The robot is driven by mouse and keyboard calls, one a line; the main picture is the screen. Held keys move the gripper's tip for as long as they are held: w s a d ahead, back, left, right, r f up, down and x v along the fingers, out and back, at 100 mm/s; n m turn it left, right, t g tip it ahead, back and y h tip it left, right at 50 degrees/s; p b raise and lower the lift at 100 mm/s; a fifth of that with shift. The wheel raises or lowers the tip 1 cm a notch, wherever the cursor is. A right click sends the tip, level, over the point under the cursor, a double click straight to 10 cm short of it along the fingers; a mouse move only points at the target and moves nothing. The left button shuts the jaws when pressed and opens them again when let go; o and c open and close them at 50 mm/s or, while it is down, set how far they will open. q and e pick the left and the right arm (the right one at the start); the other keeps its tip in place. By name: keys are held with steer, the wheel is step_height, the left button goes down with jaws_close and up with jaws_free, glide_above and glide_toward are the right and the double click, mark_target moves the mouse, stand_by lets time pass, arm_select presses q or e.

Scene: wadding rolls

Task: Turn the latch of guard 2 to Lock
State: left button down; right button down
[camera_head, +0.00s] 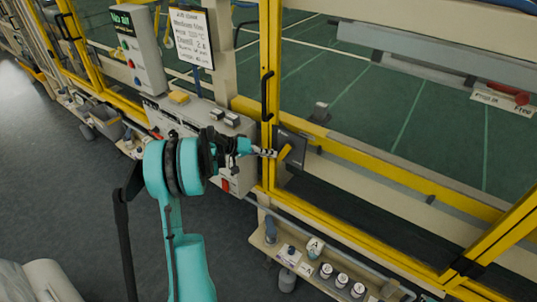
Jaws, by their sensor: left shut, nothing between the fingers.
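The latch is a dark plate (292,142) with a short yellow handle (285,152), mounted beside the yellow upright of the guard frame (265,90). The handle stands tilted. Any Lock wording on the plate is too small to read. My left gripper (272,153) is shut and empty, its fingertips right at the yellow handle from the left. I cannot tell whether they touch it. A black pull handle (266,95) is on the upright above. My right gripper is not in view.
A control box (138,50) and a job card (191,37) stand at the upper left. A grey cabinet (190,117) is left of the latch. A low shelf (300,262) with several jars lies below.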

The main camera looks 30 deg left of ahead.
arm_select(q)
steer(key=shift+d+f+b, duration=0.55)
steer(key=shift+d+f, duration=0.15)
steer(key=shift+f, duration=0.05)
steer(key=shift+s+d+f, duration=0.1)
stand_by(0.4)
steer(key=v, duration=1.2)
steer(key=s+d+r+g+y, duration=0.2)
steer(key=s+d, duration=0.1)
steer(key=d, duration=0.7)
steer(key=s+d+r+g+y, duration=0.1)
steer(key=s+d+y, duration=0.15)
steer(key=d, duration=0.65)
steer(key=s+d+f+m+y, duration=0.1)
steer(key=s+d, duration=0.3)
steer(key=s, duration=0.3)
steer(key=s+d+f+m+t+y, duration=0.1)
steer(key=s+d, duration=0.3)
steer(key=s, duration=0.4)
steer(key=shift+s+d+f+m+y, duration=0.2)
steer(key=shift+f+m+y, duration=0.2)
steer(key=shift+m+y, duration=0.3)
